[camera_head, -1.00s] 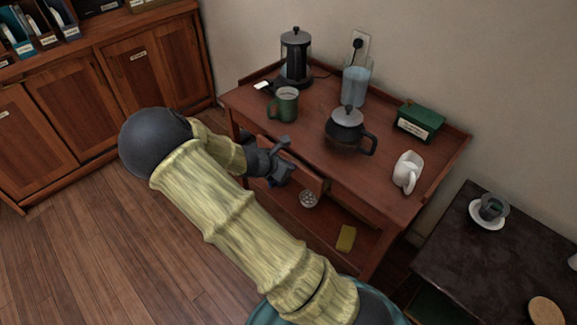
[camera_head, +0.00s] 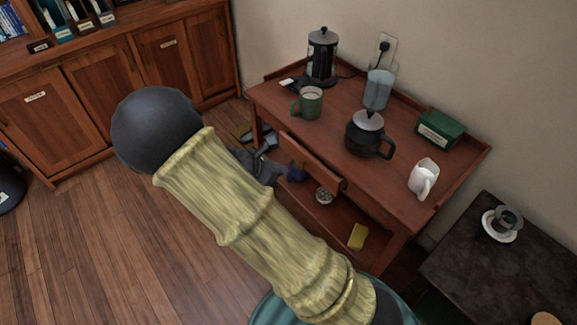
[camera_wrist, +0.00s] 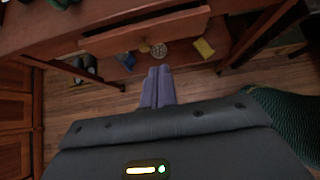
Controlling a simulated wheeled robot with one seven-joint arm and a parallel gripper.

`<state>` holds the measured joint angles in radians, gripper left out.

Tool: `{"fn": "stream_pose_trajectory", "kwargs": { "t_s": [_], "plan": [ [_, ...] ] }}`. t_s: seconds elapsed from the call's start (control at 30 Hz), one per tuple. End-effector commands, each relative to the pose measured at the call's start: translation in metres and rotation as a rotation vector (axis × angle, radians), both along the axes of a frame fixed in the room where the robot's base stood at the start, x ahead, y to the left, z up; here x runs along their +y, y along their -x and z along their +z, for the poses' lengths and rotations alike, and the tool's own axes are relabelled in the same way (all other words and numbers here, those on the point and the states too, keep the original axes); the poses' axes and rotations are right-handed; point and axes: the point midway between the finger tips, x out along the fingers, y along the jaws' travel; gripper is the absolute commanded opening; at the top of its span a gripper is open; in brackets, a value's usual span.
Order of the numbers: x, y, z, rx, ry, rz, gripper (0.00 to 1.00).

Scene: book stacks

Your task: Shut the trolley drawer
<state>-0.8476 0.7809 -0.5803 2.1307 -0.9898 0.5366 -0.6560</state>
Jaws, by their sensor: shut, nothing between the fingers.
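The trolley (camera_head: 333,122) is a reddish-brown wooden table with a lower shelf. Its drawer (camera_head: 312,162) sticks out from under the top, partly open, on the side facing me. In the head view my gripper (camera_head: 272,150) is left of the drawer, partly hidden behind my arm.
On the trolley top stand a French press (camera_head: 321,58), green mug (camera_head: 308,103), dark coffee pot (camera_head: 368,136), white jug (camera_head: 423,178) and green box (camera_head: 437,128). A yellow sponge (camera_head: 358,236) lies on the lower shelf. A dark table (camera_head: 470,255) stands right. Floor left is clear.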

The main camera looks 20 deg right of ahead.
Motion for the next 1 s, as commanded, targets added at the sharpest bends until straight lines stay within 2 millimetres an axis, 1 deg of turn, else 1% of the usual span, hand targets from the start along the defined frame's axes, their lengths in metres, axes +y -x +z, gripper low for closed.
{"fn": "stream_pose_trajectory", "kwargs": {
  "t_s": [0.1,0.37,0.47,0.53,0.67,0.77,0.8,0.87,1.0],
  "plan": [
    [0.002,0.001,0.002,0.001,0.000,0.001,0.00],
    [0.001,0.002,0.002,-0.001,-0.003,-0.006,0.00],
    [-0.003,0.006,0.002,-0.012,-0.036,-0.047,0.00],
    [-0.008,0.014,0.003,-0.032,-0.091,-0.116,0.00],
    [-0.019,0.039,0.007,-0.101,-0.259,-0.341,0.00],
    [-0.024,0.062,0.014,-0.178,-0.419,-0.574,0.00],
    [-0.025,0.071,0.019,-0.214,-0.483,-0.673,0.00],
    [-0.026,0.084,0.027,-0.266,-0.571,-0.815,0.00],
    [-0.024,0.109,0.049,-0.396,-0.758,-1.143,0.00]
  ]
}}
